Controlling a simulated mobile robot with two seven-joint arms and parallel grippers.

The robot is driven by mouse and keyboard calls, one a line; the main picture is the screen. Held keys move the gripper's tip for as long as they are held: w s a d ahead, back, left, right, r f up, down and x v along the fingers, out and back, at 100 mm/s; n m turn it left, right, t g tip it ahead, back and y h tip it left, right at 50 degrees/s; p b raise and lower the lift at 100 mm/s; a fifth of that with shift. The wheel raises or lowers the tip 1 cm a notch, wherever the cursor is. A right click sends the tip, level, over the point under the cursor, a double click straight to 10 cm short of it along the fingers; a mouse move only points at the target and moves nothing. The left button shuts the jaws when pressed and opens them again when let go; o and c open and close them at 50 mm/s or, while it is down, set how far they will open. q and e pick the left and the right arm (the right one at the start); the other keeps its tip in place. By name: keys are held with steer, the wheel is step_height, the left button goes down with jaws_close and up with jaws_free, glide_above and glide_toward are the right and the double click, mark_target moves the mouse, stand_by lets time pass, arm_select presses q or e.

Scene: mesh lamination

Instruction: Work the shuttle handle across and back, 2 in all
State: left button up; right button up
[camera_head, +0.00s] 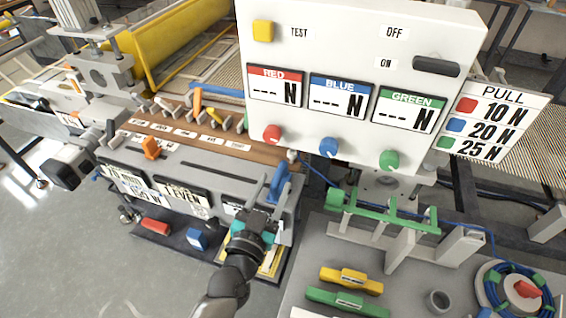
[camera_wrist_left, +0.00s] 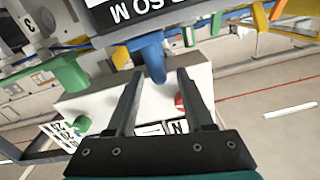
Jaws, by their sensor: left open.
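A blue upright handle (camera_head: 279,182) stands at the right end of a grey slotted panel (camera_head: 215,170). An orange handle (camera_head: 151,148) stands further left on the same panel. No label shows which one is the shuttle handle. My left gripper (camera_head: 258,192) is open and empty, its fingers close beside the blue handle in the head view. In the left wrist view a blue part (camera_wrist_left: 152,58) shows beyond and between the open fingers (camera_wrist_left: 155,78); contact cannot be made out. My right gripper is not in view.
A white panel (camera_head: 355,25) with red, blue and green knobs stands behind and right of my gripper. A grey table (camera_head: 400,280) at lower right holds a yellow bar (camera_head: 350,281), a green bar (camera_head: 345,303) and a blue coil. Red and blue blocks lie below the slotted panel.

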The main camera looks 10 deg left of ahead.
mark_target(281, 167)
arm_select(q)
steer(key=shift+w+d, duration=0.25)
steer(key=shift+w, duration=1.55)
steer(key=shift+w+d, duration=0.2)
steer(key=shift+w, duration=1.55)
jaws_close()
steer(key=shift+a, duration=0.1)
